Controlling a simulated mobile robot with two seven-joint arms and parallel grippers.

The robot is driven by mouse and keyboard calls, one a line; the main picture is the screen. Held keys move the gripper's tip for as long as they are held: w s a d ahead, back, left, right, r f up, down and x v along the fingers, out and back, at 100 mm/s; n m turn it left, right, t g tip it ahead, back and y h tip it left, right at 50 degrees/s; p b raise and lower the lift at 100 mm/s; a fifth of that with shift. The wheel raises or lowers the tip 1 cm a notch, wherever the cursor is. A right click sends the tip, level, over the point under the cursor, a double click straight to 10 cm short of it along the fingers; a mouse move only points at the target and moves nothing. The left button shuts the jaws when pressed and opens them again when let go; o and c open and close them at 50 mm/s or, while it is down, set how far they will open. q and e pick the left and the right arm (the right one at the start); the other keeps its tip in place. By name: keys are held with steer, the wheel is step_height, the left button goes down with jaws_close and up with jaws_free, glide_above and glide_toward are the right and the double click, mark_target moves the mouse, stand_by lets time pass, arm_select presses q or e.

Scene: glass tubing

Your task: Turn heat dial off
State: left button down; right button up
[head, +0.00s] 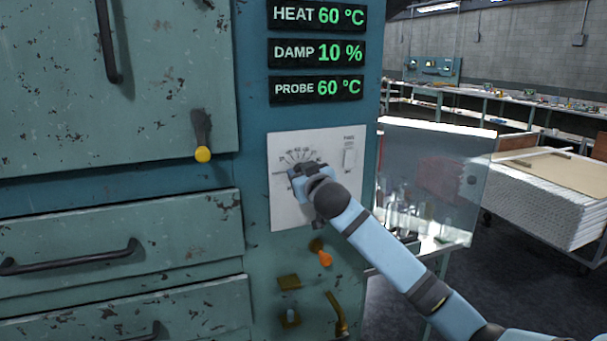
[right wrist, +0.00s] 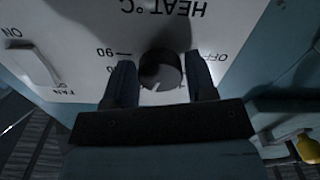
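The heat dial (right wrist: 162,72) is a round dark knob on a white panel (head: 288,213). It shows in the right wrist view, upside down, with a white mark on its face between the OFF and 90 labels. My right gripper (right wrist: 161,82) is at the panel with one finger on each side of the knob. Slim gaps seem to show between fingers and knob. In the head view my right gripper (head: 297,186) hides the dial. The heat display (head: 318,16) reads 60 °C. My left gripper is not in view.
A fan switch (head: 349,159) sits right of the dial on the panel. Below are an orange-handled lever (head: 321,252) and brass fittings (head: 289,283). A yellow-knobbed handle (head: 202,140) is on the cabinet door at left. A cart (head: 550,195) stands at right.

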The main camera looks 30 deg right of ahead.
steer(key=c, duration=0.5)
arm_select(q)
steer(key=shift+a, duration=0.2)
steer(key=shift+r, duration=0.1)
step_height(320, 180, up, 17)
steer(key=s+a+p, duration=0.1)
steer(key=p, duration=1.8)
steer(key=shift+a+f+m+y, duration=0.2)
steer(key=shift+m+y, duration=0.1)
arm_select(e)
steer(key=shift+n, duration=11.5)
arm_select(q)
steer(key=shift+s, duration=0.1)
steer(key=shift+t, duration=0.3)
